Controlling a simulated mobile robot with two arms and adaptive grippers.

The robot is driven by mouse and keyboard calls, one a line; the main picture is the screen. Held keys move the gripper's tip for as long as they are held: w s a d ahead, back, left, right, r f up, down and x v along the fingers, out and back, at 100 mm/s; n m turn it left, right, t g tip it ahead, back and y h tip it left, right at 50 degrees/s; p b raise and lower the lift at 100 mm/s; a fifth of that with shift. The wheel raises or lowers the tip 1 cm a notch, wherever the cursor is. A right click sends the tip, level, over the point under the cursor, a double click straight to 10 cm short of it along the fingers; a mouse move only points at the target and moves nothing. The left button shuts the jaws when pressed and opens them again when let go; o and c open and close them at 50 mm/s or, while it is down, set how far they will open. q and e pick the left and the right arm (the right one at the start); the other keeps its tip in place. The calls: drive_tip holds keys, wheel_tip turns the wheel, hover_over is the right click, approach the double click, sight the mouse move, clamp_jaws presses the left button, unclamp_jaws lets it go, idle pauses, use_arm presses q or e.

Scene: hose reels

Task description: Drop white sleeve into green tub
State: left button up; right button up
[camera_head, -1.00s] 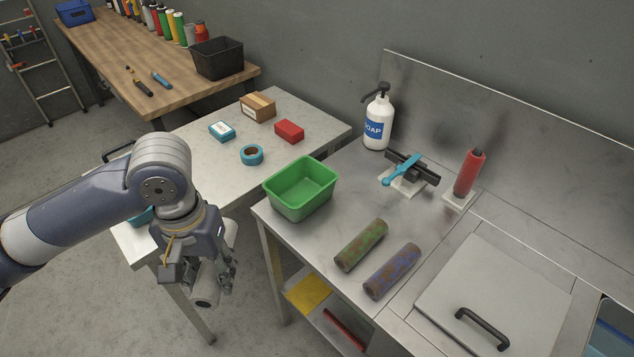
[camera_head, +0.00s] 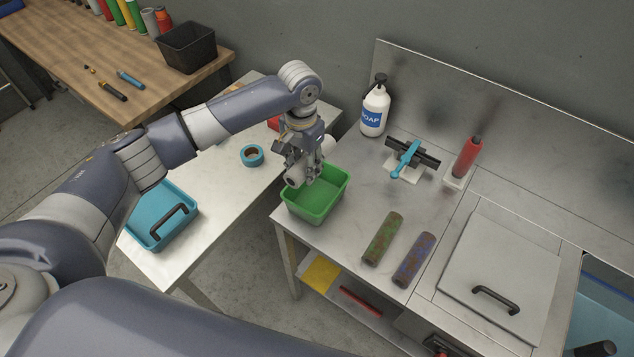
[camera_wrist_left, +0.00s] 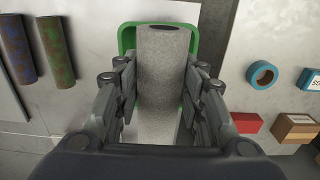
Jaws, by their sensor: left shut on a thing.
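My left gripper (camera_head: 306,168) is shut on the white sleeve (camera_head: 296,177), a pale grey-white roll. The green tub (camera_head: 325,211) stands on the steel counter's left end. The gripper and sleeve are over the tub's far left part; the exact height above it is hard to tell. In the left wrist view the tub's green rim (camera_wrist_left: 124,42) shows behind the sleeve. My right gripper is not in view.
A green-brown sleeve (camera_head: 383,239) and a blue-brown sleeve (camera_head: 414,259) lie right of the tub.

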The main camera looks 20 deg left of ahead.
use_arm(q)
drive_tip(key=shift+w+a, duration=0.1)
drive_tip(key=shift+w, duration=0.2)
drive_tip(key=shift+w+a+f, duration=0.1)
drive_tip(key=shift+a+f, duration=0.05)
drive_tip(key=shift+w+a+f, duration=0.1)
drive_tip(key=shift+a+f, duration=0.05)
drive_tip(key=shift+f, duration=0.7)
wheel_tip(320, 180, down, 4)
drive_tip(key=b, duration=0.5)
drive_tip(key=shift+f, duration=0.2)
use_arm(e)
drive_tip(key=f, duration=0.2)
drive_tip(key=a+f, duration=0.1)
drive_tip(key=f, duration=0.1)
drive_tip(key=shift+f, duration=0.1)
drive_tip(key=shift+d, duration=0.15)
use_arm(q)
drive_tip(key=o, duration=1.1)
